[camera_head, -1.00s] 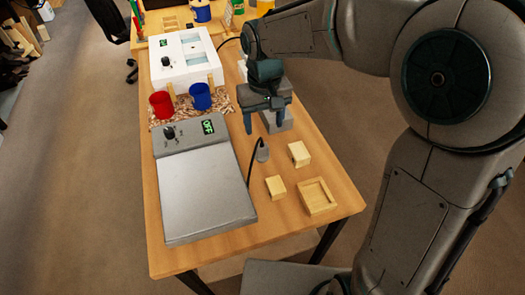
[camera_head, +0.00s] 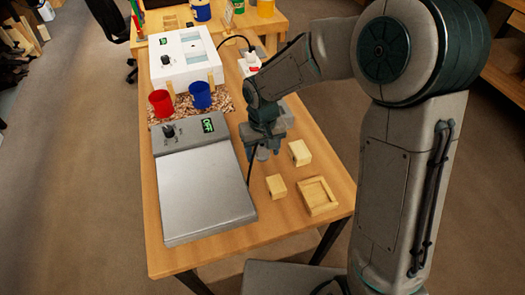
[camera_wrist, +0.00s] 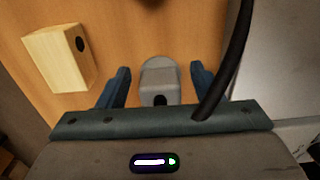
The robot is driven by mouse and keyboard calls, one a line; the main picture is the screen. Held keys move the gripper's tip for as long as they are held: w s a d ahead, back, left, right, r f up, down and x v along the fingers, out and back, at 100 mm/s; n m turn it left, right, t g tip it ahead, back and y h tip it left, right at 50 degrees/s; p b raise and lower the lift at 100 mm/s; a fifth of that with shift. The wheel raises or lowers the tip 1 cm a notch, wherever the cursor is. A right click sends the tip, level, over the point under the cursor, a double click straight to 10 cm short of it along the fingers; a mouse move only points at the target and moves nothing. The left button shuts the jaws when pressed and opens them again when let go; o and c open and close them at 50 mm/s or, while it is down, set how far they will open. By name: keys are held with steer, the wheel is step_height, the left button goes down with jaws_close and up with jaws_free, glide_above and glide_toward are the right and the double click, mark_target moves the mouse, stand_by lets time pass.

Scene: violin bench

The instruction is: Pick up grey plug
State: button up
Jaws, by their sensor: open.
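The grey plug (camera_wrist: 158,76) stands on the wooden table between the two blue fingers of my gripper (camera_wrist: 160,88) in the wrist view. A gap shows on each side of it, so the open fingers are not touching it. In the head view, the plug (camera_head: 262,154) is a small grey shape just below my gripper (camera_head: 262,146), partly hidden by it. A black cable (camera_wrist: 236,60) passes close by the right finger in the wrist view.
A wooden block with a hole (camera_wrist: 58,58) lies left of the plug in the wrist view. The head view shows another small block (camera_head: 277,186), a shallow wooden tray (camera_head: 334,206) and a grey hotplate (camera_head: 205,195) reading OFF. Red (camera_head: 161,103) and blue cups (camera_head: 201,96) stand behind.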

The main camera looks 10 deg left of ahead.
mark_target(263, 146)
steer(key=shift+f, duration=0.1)
steer(key=shift+c, duration=0.3)
steer(key=c, duration=0.8)
steer(key=shift+r, duration=0.7)
step_height(263, 146, up, 3)
steer(key=s+a+r, duration=0.3)
steer(key=s+r, duration=0.3)
steer(key=s, duration=0.5)
steer(key=shift+a+r, duration=0.3)
steer(key=shift+a, duration=0.05)
